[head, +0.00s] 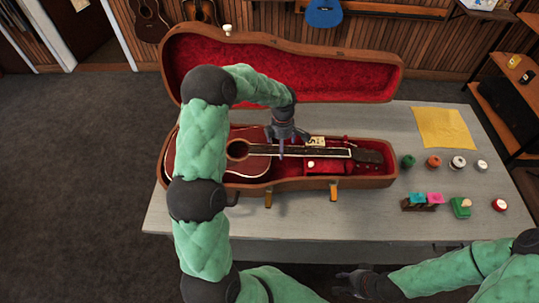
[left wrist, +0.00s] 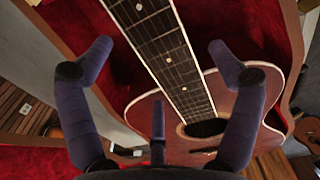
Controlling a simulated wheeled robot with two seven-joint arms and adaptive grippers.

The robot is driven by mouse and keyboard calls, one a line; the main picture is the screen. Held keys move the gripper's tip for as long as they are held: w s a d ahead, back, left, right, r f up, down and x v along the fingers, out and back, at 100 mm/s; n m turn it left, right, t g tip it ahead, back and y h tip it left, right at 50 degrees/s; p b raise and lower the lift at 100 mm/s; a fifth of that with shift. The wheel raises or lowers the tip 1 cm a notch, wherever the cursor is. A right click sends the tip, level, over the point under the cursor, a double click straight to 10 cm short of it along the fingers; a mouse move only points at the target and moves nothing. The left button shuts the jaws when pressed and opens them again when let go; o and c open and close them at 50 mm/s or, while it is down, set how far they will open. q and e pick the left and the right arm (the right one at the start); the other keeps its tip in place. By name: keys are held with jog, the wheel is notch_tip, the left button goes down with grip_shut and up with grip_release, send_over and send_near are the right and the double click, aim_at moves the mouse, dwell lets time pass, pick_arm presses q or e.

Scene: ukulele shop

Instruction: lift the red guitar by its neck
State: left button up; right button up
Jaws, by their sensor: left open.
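The red guitar (head: 190,150) lies face up in an open case, its dark neck (head: 325,151) pointing right. The guitar's body and sound hole (left wrist: 205,128) show below there. My left arm hides part of the guitar's body in the head view. My right gripper (head: 360,283) is low in front of the table, away from the guitar; its finger opening is unclear.
The brown case (head: 300,185) has a red lining and its lid (head: 290,75) stands open behind. On the grey table (head: 330,215), several small jars, a yellow cloth (head: 442,128) and small coloured items (head: 423,200) sit at the right. The table's front middle is clear.

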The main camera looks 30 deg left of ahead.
pick_arm(q)
jog(key=shift+f, duration=0.15)
jog(key=shift+s, duration=0.1)
jog(key=c, duration=1.7)
jog(key=shift+r+p, duration=0.35)
jog(key=shift+r, duration=4.8)
jog(key=shift+c, duration=0.3)
jog(key=o, duration=0.8)
jog(key=c, duration=0.8)
